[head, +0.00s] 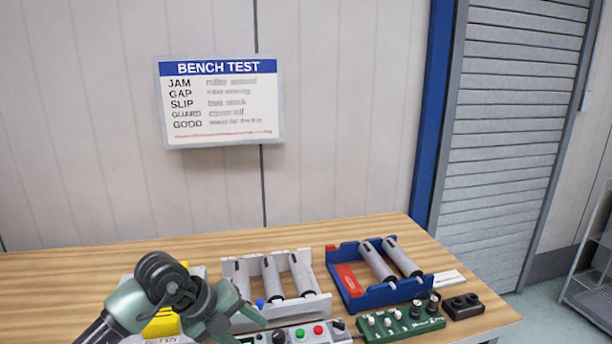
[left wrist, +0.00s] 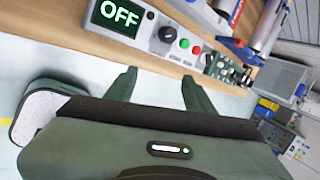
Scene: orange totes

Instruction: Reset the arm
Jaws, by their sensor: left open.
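My left arm comes in from the lower left in the head view, bent at a dark joint. Its green gripper (head: 236,318) is over the front part of the wooden bench (head: 60,290). In the left wrist view the two fingers of the gripper (left wrist: 158,86) stand well apart with nothing between them. Beyond them is a control box (left wrist: 150,32) with a lit "OFF" display, a dark knob and red and green buttons. The box also shows in the head view (head: 337,334), partly hidden behind the gripper. My right gripper is not in view.
A white roller frame (head: 315,307) and a blue roller frame (head: 352,293) stand on the bench. A green panel with knobs (head: 400,325) and a black block (head: 463,306) are at the right. A yellow item (head: 163,325) is partly behind my arm. A "BENCH TEST" sign (head: 220,100) hangs behind.

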